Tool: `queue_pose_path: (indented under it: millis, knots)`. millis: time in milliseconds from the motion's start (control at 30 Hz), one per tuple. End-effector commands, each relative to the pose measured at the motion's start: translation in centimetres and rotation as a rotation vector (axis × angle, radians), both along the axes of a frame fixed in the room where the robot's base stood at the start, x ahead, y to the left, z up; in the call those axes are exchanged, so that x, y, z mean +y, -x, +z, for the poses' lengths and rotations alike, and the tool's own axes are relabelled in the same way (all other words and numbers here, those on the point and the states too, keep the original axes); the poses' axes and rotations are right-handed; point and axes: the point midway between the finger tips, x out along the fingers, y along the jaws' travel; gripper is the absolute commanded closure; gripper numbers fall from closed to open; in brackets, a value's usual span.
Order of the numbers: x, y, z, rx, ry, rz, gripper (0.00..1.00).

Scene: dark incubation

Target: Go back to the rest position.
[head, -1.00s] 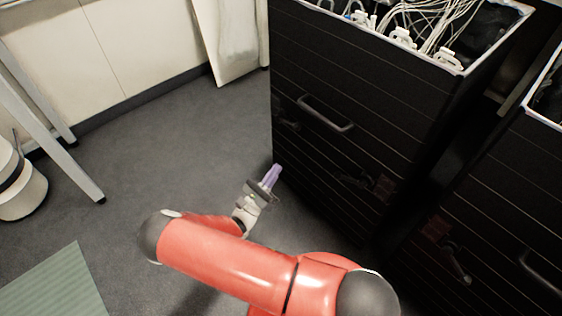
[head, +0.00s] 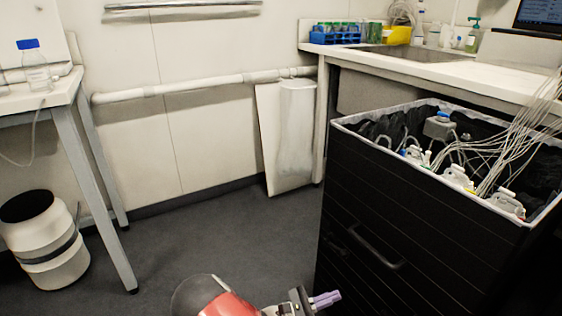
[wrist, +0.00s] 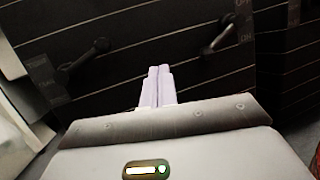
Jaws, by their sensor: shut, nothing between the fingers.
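My gripper (head: 327,299) shows at the bottom of the head view, with its purple fingers pointing right toward the front of a black slatted cabinet (head: 365,215). In the wrist view my gripper (wrist: 158,80) has its two pale purple fingers together, with nothing between them. The dark slatted panel of the cabinet (wrist: 130,30) fills the space beyond the fingers, and a dark handle (wrist: 220,38) shows to the right of them. I cannot tell how far the fingertips are from the panel.
The cabinet's open top holds white connectors (head: 457,178) and cables (head: 520,130). A sink counter (head: 470,80) stands behind it. At left are a table leg (head: 95,190) and a white bin (head: 45,240). The grey floor (head: 190,245) between is clear.

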Motion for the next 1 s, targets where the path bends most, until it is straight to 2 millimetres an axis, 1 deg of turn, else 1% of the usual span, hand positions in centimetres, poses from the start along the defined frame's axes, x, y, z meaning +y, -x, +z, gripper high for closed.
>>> queue_pose_path:
  millis: [33, 200, 400, 567, 700, 1000]
  knots:
    - [-0.9, 0.5, 1.3, -0.033, -0.091, -0.069, 1.00]
    - [-3.0, 2.9, 4.3, -0.145, -0.377, -0.271, 1.00]
    - [-4.2, 5.9, 7.9, -0.308, -0.702, -0.476, 1.00]
    - [-4.5, 8.2, 10.9, -0.461, -0.950, -0.610, 1.00]
    - [-4.4, 10.2, 13.7, -0.611, -1.158, -0.705, 1.00]
    - [-3.6, 14.4, 20.1, -0.978, -1.568, -0.818, 1.00]
